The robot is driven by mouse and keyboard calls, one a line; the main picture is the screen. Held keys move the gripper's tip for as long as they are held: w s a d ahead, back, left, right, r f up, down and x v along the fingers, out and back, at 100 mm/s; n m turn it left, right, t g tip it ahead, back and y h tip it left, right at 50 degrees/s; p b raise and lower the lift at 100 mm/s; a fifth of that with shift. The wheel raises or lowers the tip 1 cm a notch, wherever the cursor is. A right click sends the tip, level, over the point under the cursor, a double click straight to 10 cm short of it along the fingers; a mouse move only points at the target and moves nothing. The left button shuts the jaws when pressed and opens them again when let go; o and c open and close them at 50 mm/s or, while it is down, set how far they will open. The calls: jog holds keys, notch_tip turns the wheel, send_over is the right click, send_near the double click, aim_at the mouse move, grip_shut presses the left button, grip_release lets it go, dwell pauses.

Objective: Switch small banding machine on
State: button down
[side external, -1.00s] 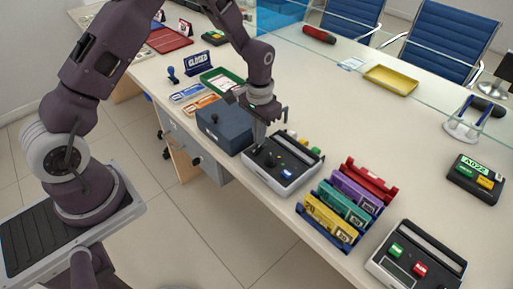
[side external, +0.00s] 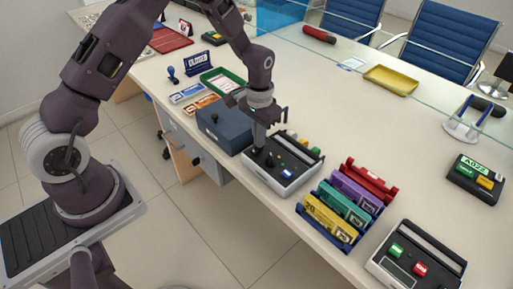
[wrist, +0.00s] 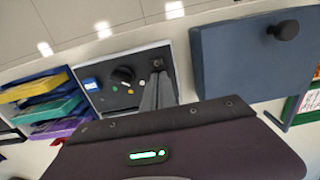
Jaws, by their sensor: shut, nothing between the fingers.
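The small banding machine (side external: 285,173) is a grey and black box near the counter's front edge. Its panel also shows in the wrist view (wrist: 106,105), with a black knob (wrist: 122,75), a blue-and-white label or display (wrist: 92,84), small green and yellow spots and a small dark switch-like part (wrist: 157,62).
A dark blue box with a knob (side external: 222,124) stands close on the left. A rack of coloured bundles (side external: 340,205) stands close on the right. A larger device with green and red buttons (side external: 418,262) is farther right.

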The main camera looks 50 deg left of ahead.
jog(key=shift+f, duration=0.4)
jog(key=shift+r, duration=3.5)
jog(key=s+d+r+t, duration=0.1)
jog(key=s+r+t, duration=0.1)
jog(key=s+r, duration=0.6)
jog(key=s+d+r+t, duration=0.1)
jog(key=s+r, duration=0.4)
jog(key=r, duration=0.6)
jog(key=s+d+r+t, duration=0.1)
jog(key=s+r+t, duration=0.1)
jog(key=s, duration=1.2)
jog(key=shift+r+t, duration=0.3)
jog(key=shift+r, duration=0.05)
